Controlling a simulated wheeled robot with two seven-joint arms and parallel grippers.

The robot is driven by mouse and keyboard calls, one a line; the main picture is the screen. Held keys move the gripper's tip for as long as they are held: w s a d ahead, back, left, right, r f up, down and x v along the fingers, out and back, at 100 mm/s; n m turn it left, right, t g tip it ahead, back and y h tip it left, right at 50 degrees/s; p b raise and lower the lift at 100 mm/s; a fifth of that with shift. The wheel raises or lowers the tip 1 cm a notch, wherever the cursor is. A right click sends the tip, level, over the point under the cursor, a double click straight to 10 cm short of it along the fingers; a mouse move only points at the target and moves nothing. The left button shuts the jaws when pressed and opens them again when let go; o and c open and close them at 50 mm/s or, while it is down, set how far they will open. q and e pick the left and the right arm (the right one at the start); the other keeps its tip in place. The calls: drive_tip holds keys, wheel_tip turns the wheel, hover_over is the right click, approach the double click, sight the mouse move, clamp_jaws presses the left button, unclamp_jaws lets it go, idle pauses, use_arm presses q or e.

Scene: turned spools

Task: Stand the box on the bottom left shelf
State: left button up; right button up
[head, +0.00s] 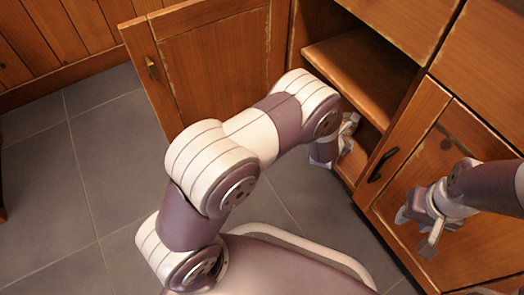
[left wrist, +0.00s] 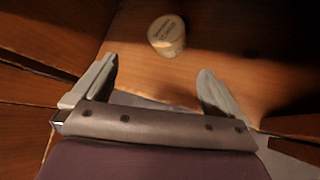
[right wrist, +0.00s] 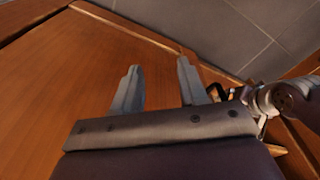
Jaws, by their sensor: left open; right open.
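A small pale round box (left wrist: 167,40) with dark lettering is on the wooden board inside the cabinet, in the left wrist view. It seems to stand on its end, with the lettered face toward the camera. My left gripper (left wrist: 157,70) is open, with the box beyond its fingertips and apart from them. In the head view my left gripper (head: 349,125) reaches into the lower part of the open left compartment, partly hidden by my arm; the box cannot be made out there. My right gripper (right wrist: 159,66) is open and empty in front of the closed right door.
The left cabinet door (head: 215,65) stands open. A middle shelf (head: 365,70) lies above my left gripper. The closed right door (head: 455,165) has a dark handle (head: 382,165). The grey tiled floor (head: 95,165) is clear at left.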

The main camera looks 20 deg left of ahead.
use_arm(q)
drive_tip(key=s+a+r+m+g, duration=0.4)
drive_tip(key=s+a+r+m, duration=0.3)
drive_tip(key=m, duration=0.5)
drive_tip(key=s+a+r+m+g, duration=0.3)
drive_tip(key=s+a+m, duration=0.1)
drive_tip(key=s+m, duration=0.4)
drive_tip(key=s+a+r+m+g+y, duration=0.1)
drive_tip(key=s+a+r+m, duration=0.3)
drive_tip(key=s+m, duration=0.4)
drive_tip(key=s+a+g, duration=0.1)
drive_tip(key=s, duration=0.2)
drive_tip(key=shift+s+r+m+g, duration=0.2)
drive_tip(key=shift+s+m+g, duration=0.15)
drive_tip(key=shift+m+g, duration=0.05)
